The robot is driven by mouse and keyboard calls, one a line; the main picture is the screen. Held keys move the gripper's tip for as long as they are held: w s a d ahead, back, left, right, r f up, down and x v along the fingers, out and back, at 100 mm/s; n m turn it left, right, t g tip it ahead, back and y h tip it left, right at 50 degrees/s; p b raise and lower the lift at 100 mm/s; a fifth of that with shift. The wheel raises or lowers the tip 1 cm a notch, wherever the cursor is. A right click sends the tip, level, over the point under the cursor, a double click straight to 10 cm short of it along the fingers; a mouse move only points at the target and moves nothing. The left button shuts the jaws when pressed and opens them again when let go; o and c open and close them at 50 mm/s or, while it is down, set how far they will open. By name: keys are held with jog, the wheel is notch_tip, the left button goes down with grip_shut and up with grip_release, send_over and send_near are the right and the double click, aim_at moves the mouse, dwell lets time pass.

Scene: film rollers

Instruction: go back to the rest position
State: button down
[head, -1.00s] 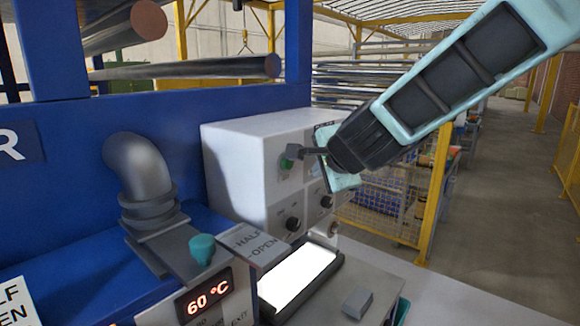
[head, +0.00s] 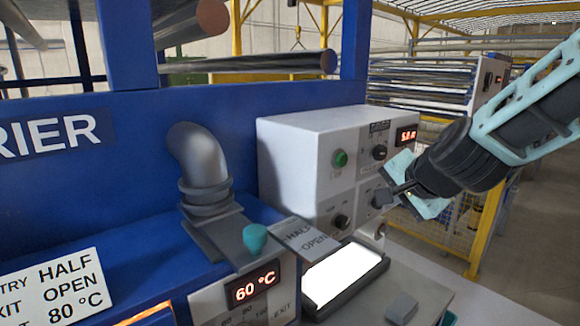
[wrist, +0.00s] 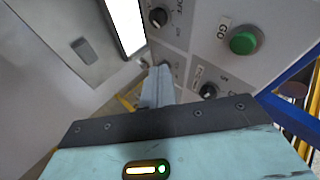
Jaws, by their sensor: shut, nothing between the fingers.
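My gripper (head: 396,190) is in front of the lower right part of the white control box (head: 300,165) in the head view. Its fingers are shut and hold nothing. In the wrist view the closed fingers (wrist: 160,82) point toward the box face, over a lower part of it. Whether they touch the box cannot be told. The green GO button (head: 340,158) is left of and above the fingers, clear of them; it also shows in the wrist view (wrist: 243,42).
A blue machine (head: 150,150) with a grey pipe elbow (head: 198,165) fills the left. A teal-knobbed slide (head: 255,238) stands above a 60 °C display (head: 252,287). A bright light panel (head: 343,275) and small grey block (head: 401,308) lie below the box. Yellow fencing (head: 487,235) is at right.

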jog(key=s+d+f+n+g+h, duration=0.1)
jog(key=s+d+f+n+g, duration=0.2)
jog(key=s+d+f+n, duration=0.3)
jog(key=s+d+f+n+g, duration=0.3)
jog(key=s+f+n+g, duration=0.15)
jog(key=s, duration=0.35)
jog(key=s+a+f+n+g+b, duration=0.1)
jog(key=s+a+f+n+b, duration=0.1)
jog(key=s+a, duration=0.5)
jog(key=s+a+f+n+g+b, duration=0.1)
jog(key=s+a+f+n+b, duration=0.2)
jog(key=a, duration=0.7)
jog(key=s+n+b, duration=0.2)
jog(key=s+n, duration=0.1)
jog(key=s, duration=0.1)
jog(key=shift+s+a+f, duration=0.2)
jog(key=shift+a+f, duration=0.05)
jog(key=shift+a, duration=0.1)
dwell(4.1)
